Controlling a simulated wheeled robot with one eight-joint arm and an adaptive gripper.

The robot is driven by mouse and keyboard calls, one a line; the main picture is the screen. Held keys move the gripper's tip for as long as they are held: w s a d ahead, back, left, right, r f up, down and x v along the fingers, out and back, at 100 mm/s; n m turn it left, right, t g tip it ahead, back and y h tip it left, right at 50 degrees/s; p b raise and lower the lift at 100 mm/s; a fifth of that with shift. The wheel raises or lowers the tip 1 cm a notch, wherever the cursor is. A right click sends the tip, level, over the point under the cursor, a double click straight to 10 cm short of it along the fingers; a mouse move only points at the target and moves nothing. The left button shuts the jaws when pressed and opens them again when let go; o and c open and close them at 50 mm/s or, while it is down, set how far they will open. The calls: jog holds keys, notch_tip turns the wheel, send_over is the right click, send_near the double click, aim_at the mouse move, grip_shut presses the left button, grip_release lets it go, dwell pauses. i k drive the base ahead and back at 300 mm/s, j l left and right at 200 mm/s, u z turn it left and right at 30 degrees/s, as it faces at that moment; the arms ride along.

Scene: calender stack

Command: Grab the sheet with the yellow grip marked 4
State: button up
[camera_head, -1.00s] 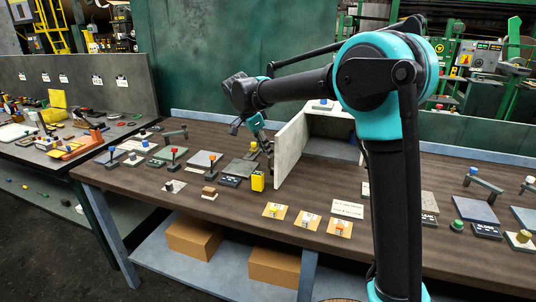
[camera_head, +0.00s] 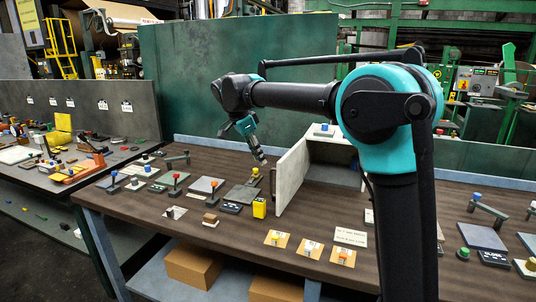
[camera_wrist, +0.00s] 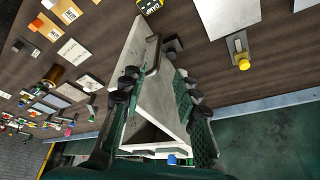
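A grey plate (camera_head: 241,194) with a yellow knob-like grip (camera_head: 255,171) lies on the brown bench, left of the white box's open door. A yellow grip (camera_wrist: 244,63) on a small plate also shows at upper right in the wrist view. Another small yellow piece (camera_head: 275,238) sits on a tan card near the front edge. No mark 4 is readable on either. My gripper (camera_head: 261,158) hangs tilted above the grey plate, just left of the door.
The white box's open door (camera_head: 293,174) stands upright close to my gripper, with a dark handle. A yellow block (camera_head: 259,207) stands in front. Several small plates with coloured knobs cover the bench's left part. A green panel (camera_head: 240,80) rises behind.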

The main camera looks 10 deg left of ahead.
aim_at(278, 239)
jog(key=k, duration=1)
